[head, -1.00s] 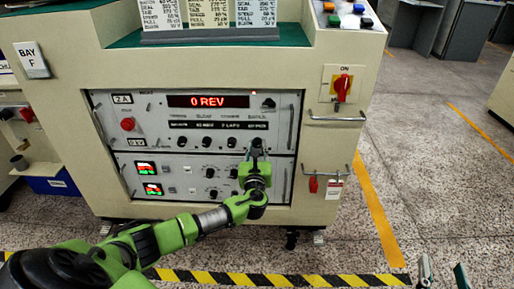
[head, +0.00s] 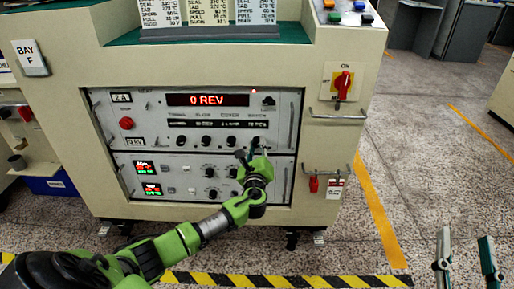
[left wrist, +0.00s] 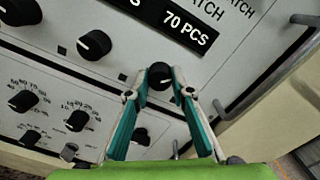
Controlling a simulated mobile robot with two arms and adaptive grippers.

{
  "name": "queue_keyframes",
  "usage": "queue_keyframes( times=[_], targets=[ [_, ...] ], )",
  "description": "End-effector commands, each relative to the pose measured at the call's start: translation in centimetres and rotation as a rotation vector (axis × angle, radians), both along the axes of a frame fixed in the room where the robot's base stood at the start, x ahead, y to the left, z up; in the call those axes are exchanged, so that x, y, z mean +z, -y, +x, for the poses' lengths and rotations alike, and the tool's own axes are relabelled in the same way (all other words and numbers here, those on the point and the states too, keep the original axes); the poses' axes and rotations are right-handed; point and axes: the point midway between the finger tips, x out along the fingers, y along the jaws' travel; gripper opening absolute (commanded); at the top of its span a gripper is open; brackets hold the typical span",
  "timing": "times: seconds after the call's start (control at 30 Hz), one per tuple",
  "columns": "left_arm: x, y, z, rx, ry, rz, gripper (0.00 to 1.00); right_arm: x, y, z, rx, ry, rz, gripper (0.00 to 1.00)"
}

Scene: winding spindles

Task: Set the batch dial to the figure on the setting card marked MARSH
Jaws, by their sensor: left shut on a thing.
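The batch dial is a round black knob (left wrist: 160,75) at the right end of the upper knob row. In the left wrist view it sits between the fingertips of my left gripper (left wrist: 159,82), which is shut on it. In the head view my left gripper (head: 255,152) covers most of this knob. The window beside the dial (left wrist: 185,25) reads 70 PCS, under a partly cut-off label ending in ATCH. Several setting cards (head: 208,12) stand on top of the machine. Their headings are cut off, so I cannot tell which is MARSH. My right gripper (head: 465,250) is open and empty at lower right.
A red display (head: 207,100) reads 0 REV above the knob row. Other black knobs (left wrist: 94,45) lie to the left of the dial and below it. Metal handles (head: 290,128) flank the panel. A red rotary switch (head: 343,82) is at the right.

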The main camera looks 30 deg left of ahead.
Motion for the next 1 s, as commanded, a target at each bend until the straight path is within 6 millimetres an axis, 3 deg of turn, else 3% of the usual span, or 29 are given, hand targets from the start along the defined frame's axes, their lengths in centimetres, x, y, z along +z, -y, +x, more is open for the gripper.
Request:
queue_keyframes(
  times=[0.47, 0.5, 0.57, 1.0],
  targets=[
    [-0.10, 0.01, -0.04, 0.000, 0.009, -0.017, 0.00, 0.43, -0.02, -0.12, 0.001, 0.020, 0.006, 0.38],
    [-0.10, 0.01, -0.03, 0.000, 0.009, -0.017, 0.27, 0.43, -0.02, -0.13, 0.001, 0.020, 0.006, 0.38],
    [-0.10, 0.01, -0.03, 0.000, 0.009, -0.017, 0.38, 0.43, -0.01, -0.12, 0.001, 0.019, 0.006, 0.38],
    [-0.08, 0.37, -0.55, -0.001, 0.009, -0.017, 0.38, 0.37, -0.05, -0.14, 0.002, 0.017, 0.006, 0.38]
  ],
)
